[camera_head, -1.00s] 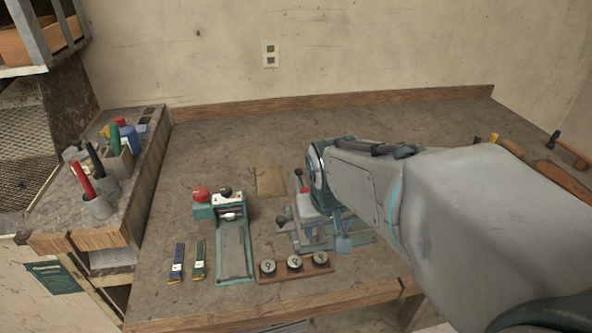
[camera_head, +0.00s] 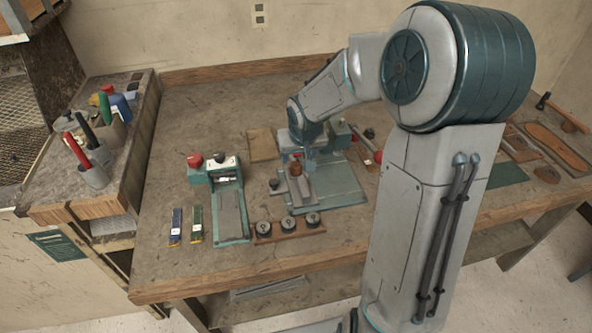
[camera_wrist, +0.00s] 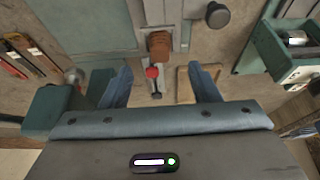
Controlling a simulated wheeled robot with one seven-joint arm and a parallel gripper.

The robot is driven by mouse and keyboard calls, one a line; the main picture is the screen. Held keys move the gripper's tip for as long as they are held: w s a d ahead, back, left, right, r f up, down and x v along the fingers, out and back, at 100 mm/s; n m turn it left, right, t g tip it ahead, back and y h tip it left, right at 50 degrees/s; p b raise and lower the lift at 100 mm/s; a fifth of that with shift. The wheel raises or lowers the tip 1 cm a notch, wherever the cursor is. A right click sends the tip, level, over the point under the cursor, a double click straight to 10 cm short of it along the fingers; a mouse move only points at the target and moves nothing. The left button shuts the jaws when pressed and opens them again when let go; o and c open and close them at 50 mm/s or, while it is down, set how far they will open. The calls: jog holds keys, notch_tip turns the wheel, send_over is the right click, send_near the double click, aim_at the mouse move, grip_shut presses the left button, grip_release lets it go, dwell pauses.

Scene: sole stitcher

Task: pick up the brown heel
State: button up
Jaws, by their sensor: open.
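A small brown block that looks like the heel (camera_head: 295,169) sits on the teal and grey machine (camera_head: 345,185) in the middle of the bench. In the wrist view the brown heel (camera_wrist: 160,42) shows at top centre, on a grey slide, beyond the fingertips. My gripper (camera_head: 303,156) is above the machine, pointing down, close to the heel in the head view. In the wrist view my gripper (camera_wrist: 160,72) is open, with its blue fingers apart and nothing held between them. A red knob (camera_wrist: 152,73) shows in the gap, apparently below the fingers.
A teal press with a red knob (camera_head: 194,160) stands to the left. A wooden rail with round dark pieces (camera_head: 289,230) lies in front. A tan pad (camera_head: 262,145) lies behind. Tool cups (camera_head: 95,176) stand on the left ledge.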

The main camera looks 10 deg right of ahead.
aim_at(296, 164)
jog(key=shift+x, duration=3.1)
jog(key=c, duration=1.1)
